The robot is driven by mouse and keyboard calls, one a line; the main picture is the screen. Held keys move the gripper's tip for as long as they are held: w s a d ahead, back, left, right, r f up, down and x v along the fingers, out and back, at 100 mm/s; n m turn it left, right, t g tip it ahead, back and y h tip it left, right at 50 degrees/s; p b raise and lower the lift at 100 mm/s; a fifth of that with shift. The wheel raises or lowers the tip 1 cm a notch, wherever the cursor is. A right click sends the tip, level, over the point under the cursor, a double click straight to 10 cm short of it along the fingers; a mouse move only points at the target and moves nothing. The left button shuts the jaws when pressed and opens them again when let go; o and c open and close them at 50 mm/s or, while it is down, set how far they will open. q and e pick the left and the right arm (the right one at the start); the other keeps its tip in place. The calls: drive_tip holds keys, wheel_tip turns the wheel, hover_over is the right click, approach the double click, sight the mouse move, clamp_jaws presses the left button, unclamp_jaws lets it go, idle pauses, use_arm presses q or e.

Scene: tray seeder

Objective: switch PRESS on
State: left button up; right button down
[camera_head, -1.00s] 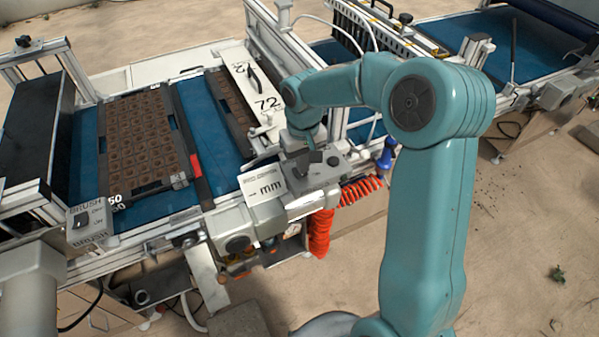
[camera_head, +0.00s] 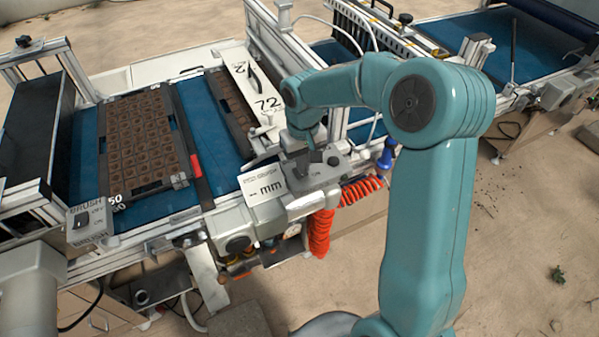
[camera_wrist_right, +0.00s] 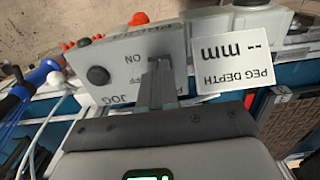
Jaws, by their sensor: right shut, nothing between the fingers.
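The grey control box (camera_head: 325,178) stands on the machine's front edge, below my right gripper (camera_head: 312,152). In the right wrist view the box (camera_wrist_right: 115,60) shows upside-down lettering: ON, part of OFF, JOG, and a title along its far edge too blurred to read surely. A round black button (camera_wrist_right: 98,75) is by JOG. My right gripper (camera_wrist_right: 160,68) is shut and empty, its fingertips over the box face beside ON and OFF. The fingers hide the switch there, so its position and any touch cannot be told. My left gripper is out of view.
The PEG DEPTH sign (camera_wrist_right: 240,65) reads "-- mm" close beside the fingers. A BRUSH switch box (camera_head: 88,220) is at left. A brown cell tray (camera_head: 187,180) lies on the blue belt (camera_head: 208,115). Orange coiled hose (camera_head: 320,232) hangs below; a blue handle (camera_head: 385,157) stands right.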

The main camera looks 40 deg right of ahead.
drive_tip(key=shift+s+f+b, duration=0.1)
drive_tip(key=shift+f+b, duration=0.8)
drive_tip(key=shift+f, duration=0.2)
idle(0.6)
drive_tip(key=shift+r, duration=0.15)
drive_tip(key=shift+r+p, duration=0.25)
drive_tip(key=shift+p, duration=0.15)
wheel_tip(320, 180, up, 3)
drive_tip(key=shift+r+p, duration=0.15)
drive_tip(key=shift+p, duration=1)
wheel_tip(320, 180, up, 2)
drive_tip(key=shift+r+p, duration=0.1)
drive_tip(key=shift+p, duration=0.75)
drive_tip(key=shift+r+p, duration=0.3)
drive_tip(key=shift+r, duration=0.15)
drive_tip(key=shift+f, duration=0.1)
